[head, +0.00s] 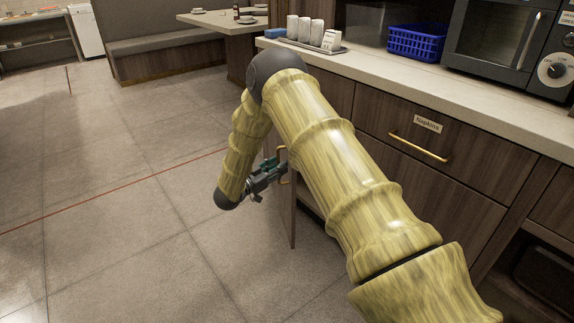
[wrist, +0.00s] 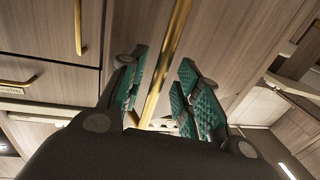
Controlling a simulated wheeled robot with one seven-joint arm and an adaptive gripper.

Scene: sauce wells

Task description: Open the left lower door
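The left lower door (head: 286,218) is a dark wood panel under the counter, mostly hidden behind my arm. It stands swung out from the cabinet, and a pale shelf edge (head: 311,197) shows beside it. The door's brass bar handle (wrist: 160,75) runs between my gripper's teal-padded fingers in the wrist view, with wood grain behind it. My gripper (wrist: 163,98) is open around the handle, with a visible gap on the right finger's side. In the head view my gripper (head: 272,172) is at the door's handle side.
A drawer labelled Napkins (head: 428,124) with a brass handle is to the right. The counter above holds a tray of white cups (head: 312,33), a blue basket (head: 417,42) and a microwave (head: 500,40). The tiled floor (head: 120,190) to the left is clear.

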